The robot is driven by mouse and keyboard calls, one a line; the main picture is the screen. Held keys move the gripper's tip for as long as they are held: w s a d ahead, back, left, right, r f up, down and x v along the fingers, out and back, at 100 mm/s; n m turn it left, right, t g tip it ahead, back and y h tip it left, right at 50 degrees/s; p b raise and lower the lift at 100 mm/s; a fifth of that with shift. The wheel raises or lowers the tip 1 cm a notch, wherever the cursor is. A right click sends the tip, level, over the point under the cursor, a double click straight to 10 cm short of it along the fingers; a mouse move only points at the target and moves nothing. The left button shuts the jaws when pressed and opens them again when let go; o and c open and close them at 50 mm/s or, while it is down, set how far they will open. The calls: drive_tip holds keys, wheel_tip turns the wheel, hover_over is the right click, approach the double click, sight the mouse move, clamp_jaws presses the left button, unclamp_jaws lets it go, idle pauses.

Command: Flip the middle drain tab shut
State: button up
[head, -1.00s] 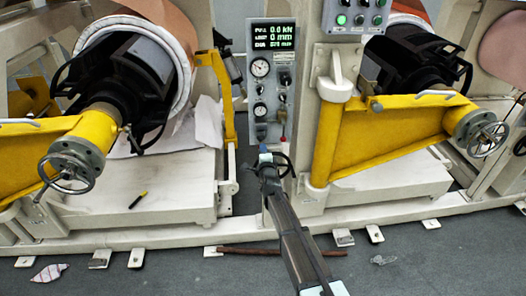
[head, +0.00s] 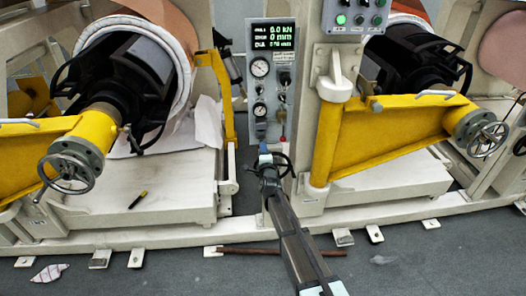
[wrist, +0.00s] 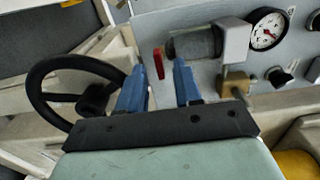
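In the wrist view a small red tab (wrist: 158,63) stands upright at the left end of a grey cylindrical fitting on the panel's underside. My gripper (wrist: 160,68) has two blue fingers, spread apart, with the red tab seen between and just beyond their tips. Whether a finger touches it I cannot tell. In the head view my gripper (head: 265,152) is just below the grey gauge panel (head: 270,75). A small red part (head: 283,138) shows at the panel's lower edge. I see only one red tab clearly in the wrist view.
A black handwheel (wrist: 75,92) is close to the left of my fingers. A brass fitting (wrist: 235,82) and a white block (wrist: 235,44) are to the right, near a gauge (wrist: 267,28). Yellow swing arms (head: 400,130) flank the panel.

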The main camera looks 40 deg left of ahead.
drive_tip(key=v, duration=1.3)
drive_tip(key=shift+n, duration=0.3)
